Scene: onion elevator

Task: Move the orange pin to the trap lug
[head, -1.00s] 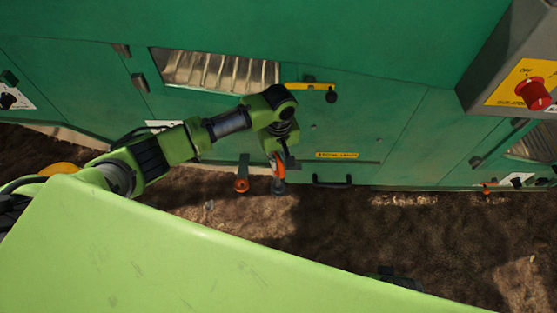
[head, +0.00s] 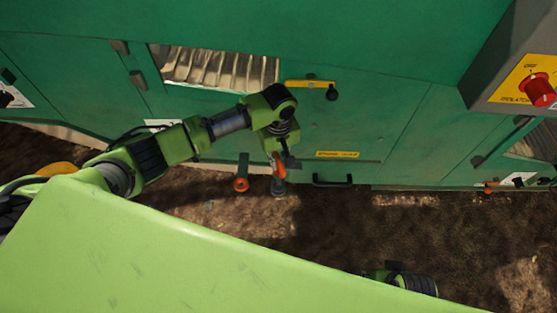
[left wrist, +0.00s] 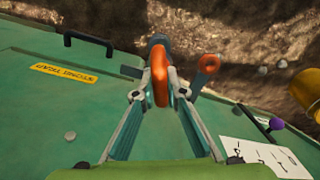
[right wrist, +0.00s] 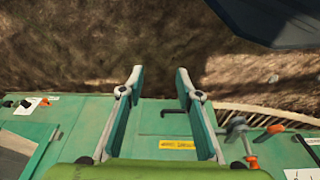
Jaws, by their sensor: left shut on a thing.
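The orange pin (left wrist: 159,80) is between the fingertips of my left gripper (left wrist: 158,90), which is shut on it. In the head view the left gripper (head: 278,158) is low at the green machine's front, with orange showing at its tip. A grey rounded end (head: 278,188) shows just below it, and also beyond the pin in the left wrist view (left wrist: 157,46). Beside it, an orange ring (head: 241,184) sits at the end of a grey bracket; it also shows in the left wrist view (left wrist: 208,63). I cannot tell which part is the trap lug. My right gripper (right wrist: 157,78) is open and empty.
The green machine (head: 400,130) carries a black handle (head: 333,181), a yellow label (head: 337,155) and a yellow lever (head: 310,85). A grey panel with a red knob (head: 540,89) juts out at upper right. Brown soil (head: 330,220) lies open below the machine.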

